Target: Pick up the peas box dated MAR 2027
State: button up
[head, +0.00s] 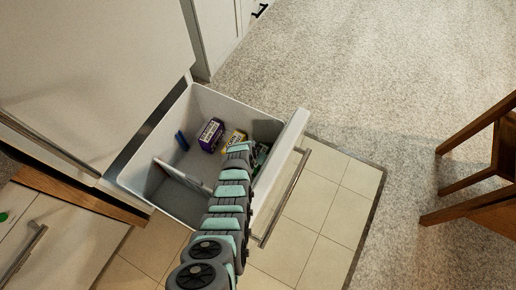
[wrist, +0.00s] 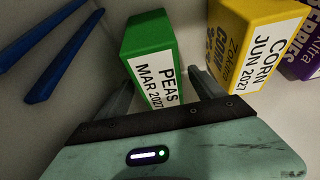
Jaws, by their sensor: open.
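In the wrist view a green box (wrist: 148,50) carries a white label reading PEAS MAR 2027. It stands in the white drawer bin, between the two fingers of my gripper (wrist: 165,90). The fingers are open, one on each side of the box's lower part; I cannot tell whether they touch it. My gripper body hides the near end of the box. In the head view my arm reaches down into the open drawer (head: 228,102), and a little green (head: 262,153) shows beside it at the drawer's front right.
A yellow box labelled CORN JUN 2027 (wrist: 254,38) stands close to the right of the peas box. A purple box (wrist: 306,52) is beyond it. Blue bars (wrist: 62,55) lie at the left. In the head view a divider (head: 182,176) crosses the drawer.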

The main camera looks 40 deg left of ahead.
jog(key=b+x, duration=0.2)
jog(key=shift+a+f, duration=0.15)
jog(key=shift+f, duration=0.2)
jog(key=shift+w+f, duration=0.1)
jog(key=shift+w, duration=0.15)
jog(key=shift+f+b, duration=0.3)
jog(key=shift+b, duration=0.2)
jog(key=shift+c, duration=0.2)
grip_shut()
dwell(0.6)
